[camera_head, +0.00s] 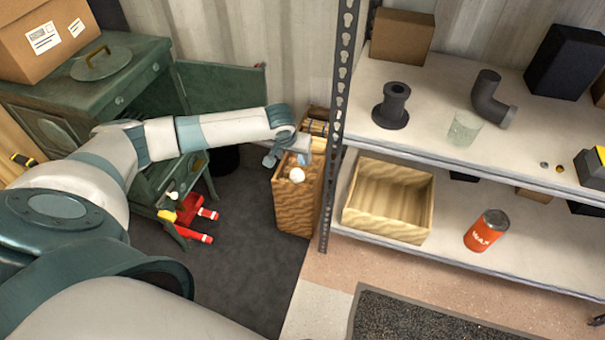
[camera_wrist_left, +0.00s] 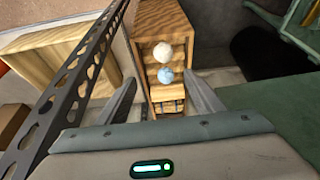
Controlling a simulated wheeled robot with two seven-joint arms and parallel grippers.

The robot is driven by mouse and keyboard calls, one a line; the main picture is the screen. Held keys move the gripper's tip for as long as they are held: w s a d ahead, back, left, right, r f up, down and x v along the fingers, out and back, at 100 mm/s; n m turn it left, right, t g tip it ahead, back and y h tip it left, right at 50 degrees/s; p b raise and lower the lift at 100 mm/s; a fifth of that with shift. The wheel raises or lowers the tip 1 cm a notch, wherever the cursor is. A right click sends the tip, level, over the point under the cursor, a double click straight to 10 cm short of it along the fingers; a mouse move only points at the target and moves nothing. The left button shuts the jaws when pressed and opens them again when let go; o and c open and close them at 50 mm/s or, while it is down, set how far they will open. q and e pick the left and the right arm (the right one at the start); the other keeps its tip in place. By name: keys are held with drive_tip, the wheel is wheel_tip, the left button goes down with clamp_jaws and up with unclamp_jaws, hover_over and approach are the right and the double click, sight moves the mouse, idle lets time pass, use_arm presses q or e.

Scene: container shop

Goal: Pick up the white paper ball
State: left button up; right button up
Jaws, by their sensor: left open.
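The white paper ball (camera_head: 297,174) sits at the top of a tall wooden box (camera_head: 296,208), just below my left gripper (camera_head: 286,158) in the head view. In the left wrist view the white ball (camera_wrist_left: 163,52) lies beyond a light blue ball (camera_wrist_left: 165,76). Both balls are in line with the gap between the two fingers of my left gripper (camera_wrist_left: 162,80). The left gripper is open and holds nothing. I cannot tell how far its fingertips are above the balls. My right gripper is not in view.
A perforated metal shelf post (camera_head: 338,120) stands close right of the wooden box. A green cabinet (camera_head: 110,90) with an open door is to the left. Red and yellow items (camera_head: 192,217) lie on the dark floor. A wooden tray (camera_head: 388,238) is on the lower shelf.

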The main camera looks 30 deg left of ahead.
use_arm(q)
drive_tip(key=b, duration=0.3)
approach(296, 172)
drive_tip(key=x, duration=0.5)
drive_tip(key=shift+w+d+r, duration=0.15)
drive_tip(key=shift+w+d, duration=0.2)
drive_tip(key=shift+w, duration=0.05)
drive_tip(key=shift+w+a+f, duration=0.1)
drive_tip(key=shift+f, duration=0.2)
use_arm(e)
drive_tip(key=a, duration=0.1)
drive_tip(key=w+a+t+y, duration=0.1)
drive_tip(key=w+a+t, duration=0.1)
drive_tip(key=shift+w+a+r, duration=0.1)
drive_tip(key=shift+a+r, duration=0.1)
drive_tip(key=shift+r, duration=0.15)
